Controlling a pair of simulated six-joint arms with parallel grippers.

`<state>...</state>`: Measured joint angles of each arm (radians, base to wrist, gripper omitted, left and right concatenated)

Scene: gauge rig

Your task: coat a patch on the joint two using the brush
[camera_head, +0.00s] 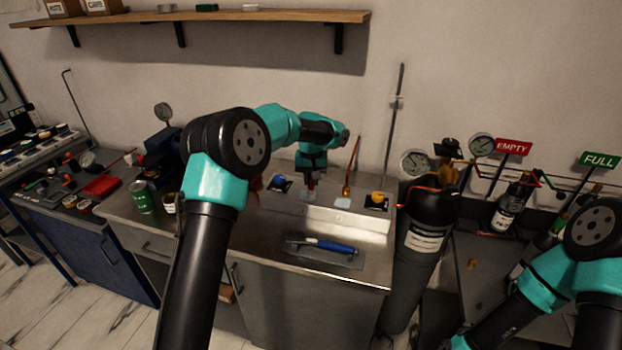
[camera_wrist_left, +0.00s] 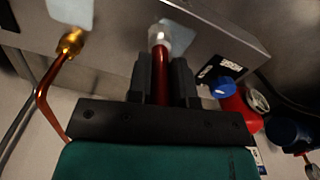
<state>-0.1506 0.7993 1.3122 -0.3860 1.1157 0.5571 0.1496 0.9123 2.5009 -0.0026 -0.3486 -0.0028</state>
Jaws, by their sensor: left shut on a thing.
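My left gripper (camera_head: 310,188) points down over the metal block on the bench. In the left wrist view, its fingers (camera_wrist_left: 162,75) are shut on a dark red rod with a pale silvery end, which looks like the brush (camera_wrist_left: 158,40). Its end is over or at a pale pad (camera_wrist_left: 181,33) on the block; contact cannot be told. To the side, a copper pipe with a brass joint (camera_head: 346,191) stands by another pale pad (camera_head: 342,203); the joint also shows in the left wrist view (camera_wrist_left: 70,42). My right gripper is out of view.
A blue-handled tool (camera_head: 323,245) lies on a tray in front of the block. A green can (camera_head: 142,197) and a small jar (camera_head: 170,203) stand left. A yellow knob (camera_head: 377,198) is right of the joint. A dark cylinder (camera_head: 425,230) stands beside the bench.

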